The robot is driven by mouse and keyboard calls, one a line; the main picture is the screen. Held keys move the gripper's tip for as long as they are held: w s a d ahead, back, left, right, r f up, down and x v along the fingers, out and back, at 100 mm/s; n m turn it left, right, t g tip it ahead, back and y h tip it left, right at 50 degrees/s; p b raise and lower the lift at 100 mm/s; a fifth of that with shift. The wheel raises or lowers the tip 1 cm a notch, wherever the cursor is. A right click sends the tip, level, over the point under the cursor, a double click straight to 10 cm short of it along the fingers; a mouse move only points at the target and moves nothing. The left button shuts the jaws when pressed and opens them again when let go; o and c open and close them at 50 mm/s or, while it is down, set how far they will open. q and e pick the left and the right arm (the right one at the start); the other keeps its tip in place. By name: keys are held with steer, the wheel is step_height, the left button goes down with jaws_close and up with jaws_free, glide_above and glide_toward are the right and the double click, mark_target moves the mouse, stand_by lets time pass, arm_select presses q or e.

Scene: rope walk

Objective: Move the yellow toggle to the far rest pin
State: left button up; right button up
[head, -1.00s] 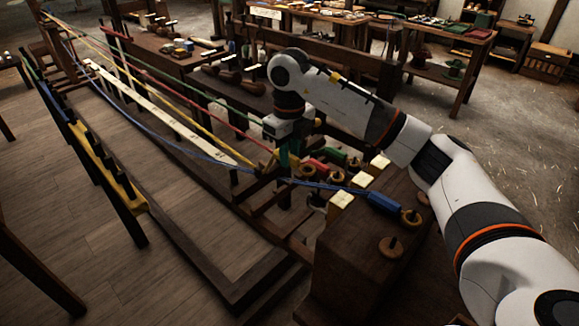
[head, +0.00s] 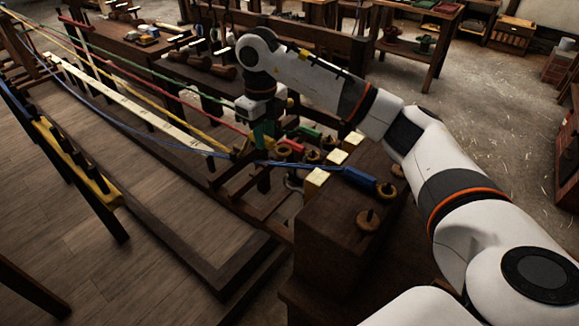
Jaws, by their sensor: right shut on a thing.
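My right gripper (head: 263,132) is over the near end of the rope frame, its green fingers shut where the yellow rope (head: 193,122) comes in. The yellow toggle is mostly hidden by the fingers and dark wood there. The blue toggle (head: 358,179) lies at the end of the blue rope on the dark wooden block (head: 335,225). The red toggle (head: 297,146) and green toggle (head: 309,132) are just right of the gripper. I cannot tell which peg is the far rest pin. My left gripper is out of view.
A blue and yellow rail (head: 108,196) with dark pegs stands at the left. A long pale scale board (head: 130,104) lies along the ropes. Benches stand behind.

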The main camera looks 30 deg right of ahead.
steer(key=d+f+b, duration=0.3)
steer(key=f, duration=0.2)
steer(key=shift+w+d+f, duration=0.15)
steer(key=shift+w+d, duration=0.15)
steer(key=shift+w, duration=0.1)
stand_by(0.8)
steer(key=shift+f, duration=0.4)
stand_by(0.5)
steer(key=shift+f+b, duration=0.85)
steer(key=shift+f, duration=0.5)
steer(key=shift+f, duration=0.1)
steer(key=o, duration=0.9)
steer(key=shift+r+p, duration=2.95)
steer(key=shift+r, duration=1.1)
